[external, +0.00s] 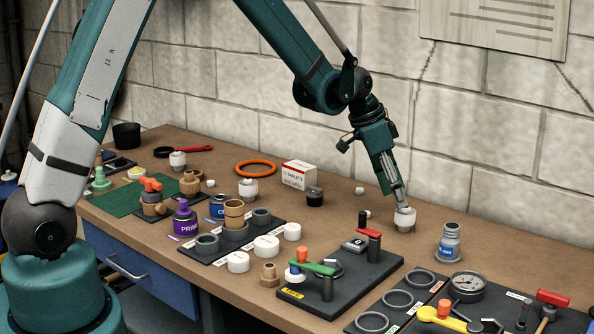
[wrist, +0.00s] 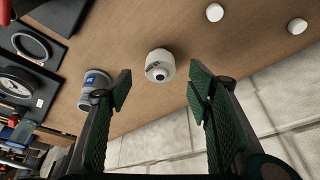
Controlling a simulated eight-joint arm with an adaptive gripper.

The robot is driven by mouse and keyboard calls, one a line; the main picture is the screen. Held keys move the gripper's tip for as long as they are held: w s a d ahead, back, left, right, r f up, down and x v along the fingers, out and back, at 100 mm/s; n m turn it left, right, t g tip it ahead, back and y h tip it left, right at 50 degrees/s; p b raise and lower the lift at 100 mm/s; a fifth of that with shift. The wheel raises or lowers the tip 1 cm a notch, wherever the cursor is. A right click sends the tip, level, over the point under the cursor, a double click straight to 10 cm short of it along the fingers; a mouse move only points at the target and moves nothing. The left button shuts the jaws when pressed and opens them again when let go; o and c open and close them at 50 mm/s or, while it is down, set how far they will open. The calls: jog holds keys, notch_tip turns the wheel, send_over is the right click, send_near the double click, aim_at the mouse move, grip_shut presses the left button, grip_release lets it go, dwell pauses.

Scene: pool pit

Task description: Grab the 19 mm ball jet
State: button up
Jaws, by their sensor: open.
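A white round jet fitting (external: 404,220) with a narrower top stands upright on the workbench near the wall. My gripper (external: 397,196) points down just above it, open. In the wrist view the fitting (wrist: 160,65) shows a dark round hole and lies just beyond and between the spread fingertips (wrist: 160,88), with nothing held. Similar white fittings stand farther left, one mid-bench (external: 248,188) and one at the back (external: 178,160). I cannot read a size on any of them.
A grey bottle with a blue label (external: 448,243) stands right of the fitting; it shows beside the left finger in the wrist view (wrist: 93,88). A dark valve board (external: 345,275) lies in front. Small white caps (external: 360,190) lie behind. The block wall is close.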

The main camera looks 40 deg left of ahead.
aim_at(404, 211)
jog(key=shift+w+f, duration=0.1)
jog(key=shift+f, duration=0.05)
jog(key=shift+x, duration=1.25)
jog(key=shift+d+f, duration=0.1)
jog(key=shift+x, duration=2.45)
jog(key=shift+c, duration=0.4)
jog(key=c, duration=0.9)
